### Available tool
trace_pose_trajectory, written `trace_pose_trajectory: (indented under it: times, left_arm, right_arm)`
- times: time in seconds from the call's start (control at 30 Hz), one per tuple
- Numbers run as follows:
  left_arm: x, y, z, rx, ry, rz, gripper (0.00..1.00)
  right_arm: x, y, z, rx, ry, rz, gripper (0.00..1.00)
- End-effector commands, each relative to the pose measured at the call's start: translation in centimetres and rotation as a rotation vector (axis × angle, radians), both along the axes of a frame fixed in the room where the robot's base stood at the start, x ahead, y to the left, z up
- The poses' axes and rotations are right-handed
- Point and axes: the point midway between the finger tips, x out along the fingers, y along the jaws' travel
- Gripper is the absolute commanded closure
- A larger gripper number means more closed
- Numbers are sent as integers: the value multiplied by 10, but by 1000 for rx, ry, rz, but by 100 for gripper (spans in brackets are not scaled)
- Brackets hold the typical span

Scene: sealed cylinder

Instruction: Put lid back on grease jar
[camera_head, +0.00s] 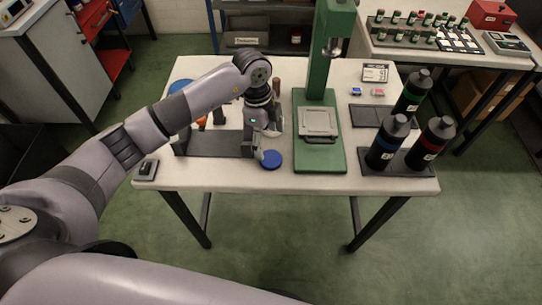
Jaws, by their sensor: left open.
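A round blue disc (271,160), which looks like the lid, is near the front edge of the table, just left of the green press. I cannot tell whether it lies flat on the table or rests on something low. My left gripper (264,150) points down directly behind and above the disc, its fingers open. Whether the fingers touch the disc is too small to tell. No grease jar can be made out clearly; my left arm and gripper hide part of the table behind them. My right gripper is out of view.
A green press (319,160) stands right of my left gripper. Black bottles (387,142) stand on a dark tray at the right. A dark grey stand or tray (215,143) lies left of the gripper. A small device (147,169) sits at the front left corner. Table front centre-right is clear.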

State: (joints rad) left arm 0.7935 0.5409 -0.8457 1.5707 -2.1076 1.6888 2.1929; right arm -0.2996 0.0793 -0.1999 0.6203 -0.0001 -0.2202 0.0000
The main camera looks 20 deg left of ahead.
Motion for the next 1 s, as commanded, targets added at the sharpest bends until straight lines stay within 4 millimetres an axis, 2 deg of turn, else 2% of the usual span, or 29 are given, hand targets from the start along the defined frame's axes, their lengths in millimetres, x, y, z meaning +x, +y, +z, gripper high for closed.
trace_pose_trajectory:
  times: [0.13, 0.5, 0.7, 0.8, 1.0]
  left_arm:
    - [0, -2, -10, -1, 0, 0, 24]
    - [-1, -2, -14, 0, 1, 0, 24]
    - [-8, -5, -41, 1, 6, -1, 24]
    - [-6, -7, -54, 0, 2, 0, 24]
    - [-6, -8, -63, -1, 0, -1, 24]
  right_arm:
    - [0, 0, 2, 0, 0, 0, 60]
    - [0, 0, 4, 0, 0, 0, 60]
    - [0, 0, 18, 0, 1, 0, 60]
    - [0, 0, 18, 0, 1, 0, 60]
    - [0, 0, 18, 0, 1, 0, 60]
